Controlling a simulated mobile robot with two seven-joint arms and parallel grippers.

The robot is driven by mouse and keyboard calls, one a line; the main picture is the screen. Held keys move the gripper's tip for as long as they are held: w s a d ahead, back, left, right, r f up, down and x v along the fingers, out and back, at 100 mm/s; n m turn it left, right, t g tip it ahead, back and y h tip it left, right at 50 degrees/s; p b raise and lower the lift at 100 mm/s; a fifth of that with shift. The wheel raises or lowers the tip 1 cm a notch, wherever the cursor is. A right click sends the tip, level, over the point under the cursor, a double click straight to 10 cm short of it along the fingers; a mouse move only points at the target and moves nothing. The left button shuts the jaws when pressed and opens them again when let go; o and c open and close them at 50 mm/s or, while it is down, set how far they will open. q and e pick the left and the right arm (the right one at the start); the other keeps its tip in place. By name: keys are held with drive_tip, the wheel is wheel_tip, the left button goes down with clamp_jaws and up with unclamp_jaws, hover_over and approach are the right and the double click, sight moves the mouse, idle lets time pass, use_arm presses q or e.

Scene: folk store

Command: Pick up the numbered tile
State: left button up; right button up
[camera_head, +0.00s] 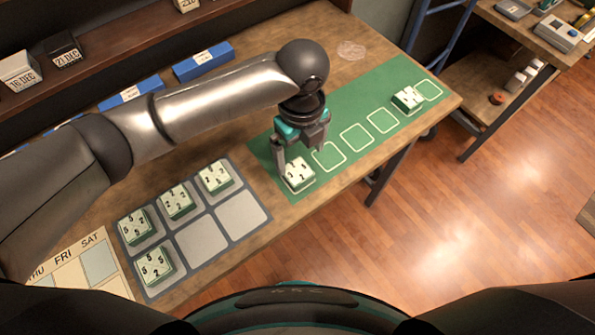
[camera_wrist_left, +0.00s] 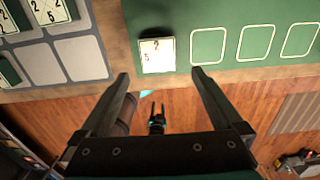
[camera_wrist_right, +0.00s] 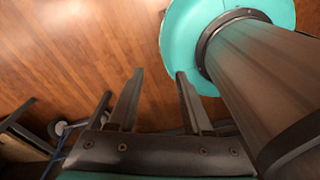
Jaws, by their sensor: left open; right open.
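A white numbered tile with a green base (camera_head: 299,174) sits at the near left end of the green mat (camera_head: 341,133), in an outlined square. My left gripper (camera_head: 300,148) is open above it, pointing down. In the left wrist view the tile (camera_wrist_left: 157,56) shows just beyond and between the fingertips (camera_wrist_left: 160,73), apart from them. Another numbered tile (camera_head: 407,99) sits towards the mat's far right end. Several more tiles stand in the grey tray (camera_head: 201,240), one of them at its top right (camera_head: 215,177). My right gripper (camera_wrist_right: 159,74) is open and empty over the wooden floor.
Blue boxes (camera_head: 203,62) and a shelf with date blocks (camera_head: 63,50) line the back of the table. A calendar board (camera_head: 75,266) lies at the left. The mat's middle squares are empty. A second table (camera_head: 555,43) stands at the right.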

sight(297, 171)
use_arm(q)
wheel_tip(297, 171, down, 3)
drive_tip(key=shift+r, duration=0.15)
drive_tip(key=f, duration=0.3)
drive_tip(key=f+b, duration=0.1)
drive_tip(key=f, duration=0.1)
drive_tip(key=shift+w+a, duration=0.2)
drive_tip(key=shift+a, duration=0.15)
drive_tip(key=c, duration=1.5)
